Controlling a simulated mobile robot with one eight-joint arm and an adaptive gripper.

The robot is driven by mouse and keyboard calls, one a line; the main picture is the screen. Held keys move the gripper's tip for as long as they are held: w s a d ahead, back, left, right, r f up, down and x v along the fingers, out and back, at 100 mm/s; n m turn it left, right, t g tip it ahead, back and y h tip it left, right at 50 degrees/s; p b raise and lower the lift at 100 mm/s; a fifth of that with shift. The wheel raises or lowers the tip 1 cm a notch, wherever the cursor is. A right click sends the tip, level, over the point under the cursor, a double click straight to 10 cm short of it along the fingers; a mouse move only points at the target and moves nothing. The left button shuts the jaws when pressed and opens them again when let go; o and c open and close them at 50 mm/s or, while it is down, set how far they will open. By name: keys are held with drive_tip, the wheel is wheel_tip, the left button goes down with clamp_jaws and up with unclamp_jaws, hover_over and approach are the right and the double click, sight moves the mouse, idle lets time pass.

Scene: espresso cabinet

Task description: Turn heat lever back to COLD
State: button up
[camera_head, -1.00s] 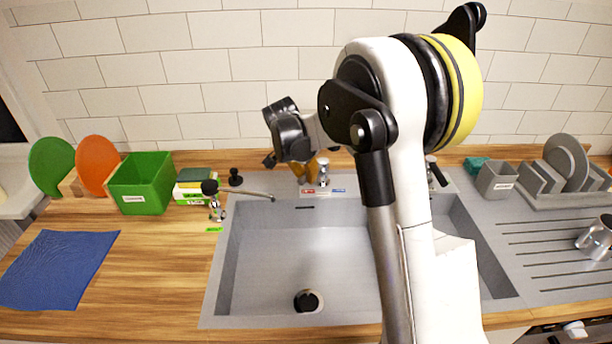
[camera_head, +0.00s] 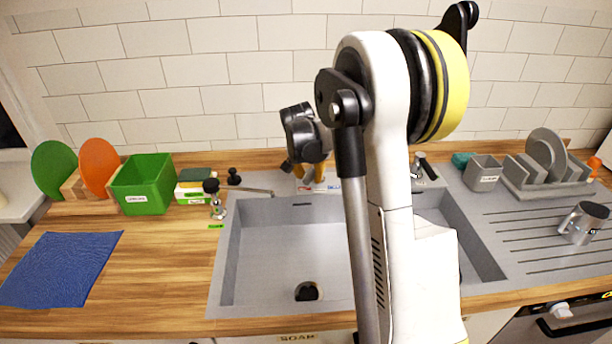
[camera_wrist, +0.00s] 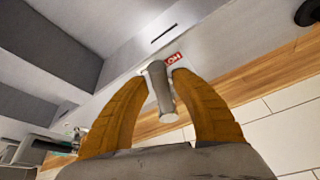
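The heat lever (camera_wrist: 160,92) is a light grey metal stub, seen in the wrist view between my two orange-brown fingers. A red label (camera_wrist: 173,59) sits just beyond it on the sink rim. My gripper (camera_wrist: 161,75) has a finger on each side of the lever, the tips very close to it. I cannot tell whether they press on it. In the head view my gripper (camera_head: 312,183) hangs at the back rim of the sink, with a label strip (camera_head: 328,190) partly visible beside its fingers. The lever is hidden there by my wrist and arm.
The grey sink (camera_head: 285,250) lies in front, with a spout (camera_head: 247,191) at its left and a metal fixture (camera_head: 424,170) at right. A green bin (camera_head: 143,190), a dish rack (camera_head: 545,190) and a mug (camera_head: 583,222) stand aside. The tiled wall is close behind.

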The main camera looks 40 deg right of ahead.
drive_tip(key=shift+o, duration=0.3)
drive_tip(key=v, duration=1.2)
